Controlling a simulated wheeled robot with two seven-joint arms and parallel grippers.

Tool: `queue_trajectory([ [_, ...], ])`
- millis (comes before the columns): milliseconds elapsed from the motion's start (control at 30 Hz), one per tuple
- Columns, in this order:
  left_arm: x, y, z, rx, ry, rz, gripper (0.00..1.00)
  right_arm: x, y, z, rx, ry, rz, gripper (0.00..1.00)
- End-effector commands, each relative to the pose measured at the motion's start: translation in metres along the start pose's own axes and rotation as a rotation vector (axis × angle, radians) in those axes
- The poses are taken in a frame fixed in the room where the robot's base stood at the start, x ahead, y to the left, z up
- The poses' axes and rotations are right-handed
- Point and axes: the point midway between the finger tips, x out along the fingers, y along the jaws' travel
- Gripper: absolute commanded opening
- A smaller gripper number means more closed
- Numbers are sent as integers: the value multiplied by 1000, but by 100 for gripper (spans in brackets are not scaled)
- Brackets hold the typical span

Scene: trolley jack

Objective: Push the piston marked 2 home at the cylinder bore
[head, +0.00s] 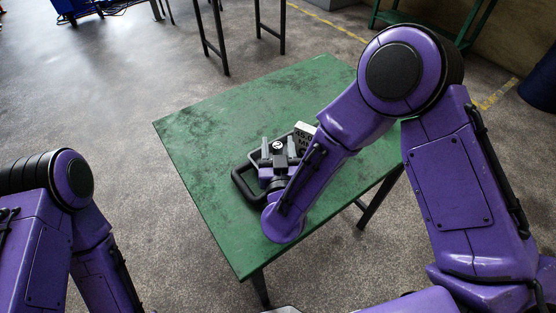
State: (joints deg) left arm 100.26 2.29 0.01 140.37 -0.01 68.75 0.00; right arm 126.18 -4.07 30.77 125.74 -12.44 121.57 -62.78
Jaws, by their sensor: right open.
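My right gripper (278,150) is over the green table, with its two grey fingers apart and pointing away from me. A small round piece with a light top (278,145) shows between or just beyond the fingertips. I cannot tell whether it is the piston marked 2, nor whether the fingers touch it. A black frame with a rounded corner (238,182) lies around and under the gripper. The cylinder bore cannot be made out; my right forearm and gripper hide much of that spot. My left arm is at the left edge, its gripper outside the view.
The green table (210,125) is bare on its left, far and near parts. A block with a pale top and dark lettered side (305,129) stands just right of the gripper, partly behind my forearm. Another dark-legged table (222,45) stands beyond.

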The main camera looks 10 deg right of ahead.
Motion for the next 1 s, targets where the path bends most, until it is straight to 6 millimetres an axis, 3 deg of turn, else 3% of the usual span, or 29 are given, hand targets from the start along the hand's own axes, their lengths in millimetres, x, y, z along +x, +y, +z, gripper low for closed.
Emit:
queue_trajectory([
  [100, 0, 0, 0, 0, 0, 0, 52, 0, -1, 0, 0, 0, -1, 50],
  [267, 0, 0, 0, 0, 0, 0, 52, -1, -1, 0, 0, 0, -1, 0],
  [667, -2, 0, -1, 0, 0, 0, 52, 0, -1, -3, 1, 1, -1, 0],
  [1000, -37, -3, -15, 0, 0, 0, 52, -1, -3, -44, -1, 1, -10, 0],
])
